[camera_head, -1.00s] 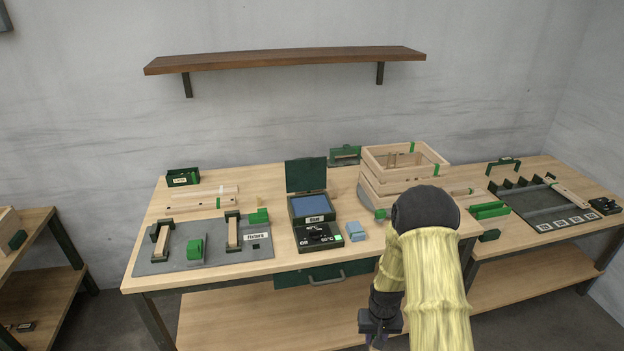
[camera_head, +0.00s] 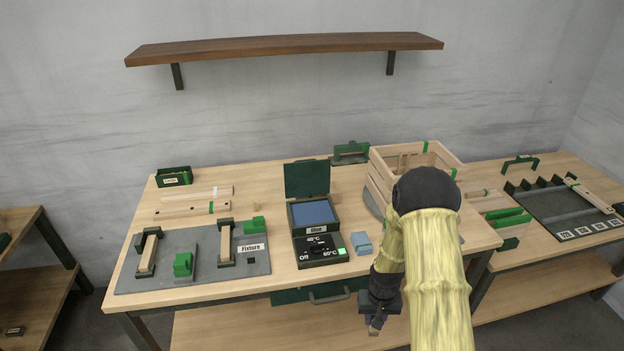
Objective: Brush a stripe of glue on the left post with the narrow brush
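The left post (camera_head: 148,254) is a short wooden bar held between dark end blocks on the left of the grey fixture plate (camera_head: 208,276). A second post (camera_head: 226,243) stands in a like holder to its right. The glue unit (camera_head: 313,213) has its dark green lid up, a blue surface inside and a temperature dial in front. I cannot make out the narrow brush. My gripper (camera_head: 376,325) hangs pointing down in front of the bench's front edge, right of the glue unit and far from the left post. Its fingers are small and dark, so its opening and any held thing are unclear.
A slatted wooden crate (camera_head: 383,190) stands at the back right, partly behind my arm. A light blue block (camera_head: 361,243) lies beside the glue unit. Wooden slats (camera_head: 190,210) and a small green bin (camera_head: 174,176) lie behind the fixture. A shelf (camera_head: 285,46) hangs above.

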